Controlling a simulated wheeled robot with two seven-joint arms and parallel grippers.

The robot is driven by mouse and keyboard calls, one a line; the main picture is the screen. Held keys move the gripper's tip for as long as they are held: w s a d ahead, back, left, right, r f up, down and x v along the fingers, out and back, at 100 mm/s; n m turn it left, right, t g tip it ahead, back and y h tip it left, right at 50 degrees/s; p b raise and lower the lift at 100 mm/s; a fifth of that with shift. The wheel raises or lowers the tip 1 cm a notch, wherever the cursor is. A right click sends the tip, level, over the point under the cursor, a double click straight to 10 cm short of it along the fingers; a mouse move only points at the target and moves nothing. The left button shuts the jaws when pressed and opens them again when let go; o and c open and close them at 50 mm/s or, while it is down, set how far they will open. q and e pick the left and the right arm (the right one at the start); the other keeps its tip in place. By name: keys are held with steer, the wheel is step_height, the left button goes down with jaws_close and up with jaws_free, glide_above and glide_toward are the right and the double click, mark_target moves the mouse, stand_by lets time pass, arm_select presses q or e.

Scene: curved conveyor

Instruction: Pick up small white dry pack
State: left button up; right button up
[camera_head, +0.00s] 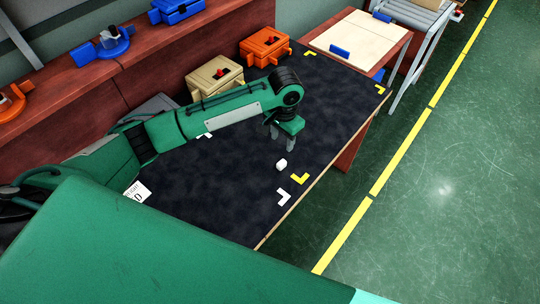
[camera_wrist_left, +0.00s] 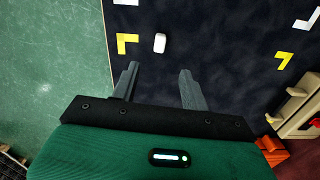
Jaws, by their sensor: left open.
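The small white dry pack (camera_head: 281,164) lies on the dark tabletop (camera_head: 225,190), close to a yellow corner mark and a white corner mark. My left gripper (camera_head: 282,145) is above the table, just beyond the pack in the head view. In the left wrist view the pack (camera_wrist_left: 160,43) lies ahead of the fingertips, between their lines and nearer the left finger. My left gripper (camera_wrist_left: 157,70) is open with nothing between its fingers. My right gripper is not in view.
An orange box (camera_head: 265,46) and a beige box (camera_head: 214,78) stand at the table's back edge. Yellow corner marks (camera_head: 299,178) and white marks (camera_head: 284,197) lie on the tabletop. The tabletop around the pack is clear.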

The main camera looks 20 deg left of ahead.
arm_select(q)
glide_above(282, 162)
steer(key=f, duration=0.4)
steer(key=shift+s+d+f+p, duration=0.15)
steer(key=shift+s+f+p, duration=0.15)
steer(key=shift+s, duration=0.1)
step_height(282, 162, down, 2)
steer(key=shift+w+f, duration=0.1)
steer(key=shift+f, duration=0.55)
steer(key=shift+f+p, duration=0.3)
steer(key=shift+f, duration=0.15)
steer(key=f, duration=0.1)
steer(key=f+p, duration=0.1)
steer(key=f, duration=0.1)
steer(key=shift+w+a+f, duration=0.2)
steer(key=shift+f, duration=0.5)
jaws_close()
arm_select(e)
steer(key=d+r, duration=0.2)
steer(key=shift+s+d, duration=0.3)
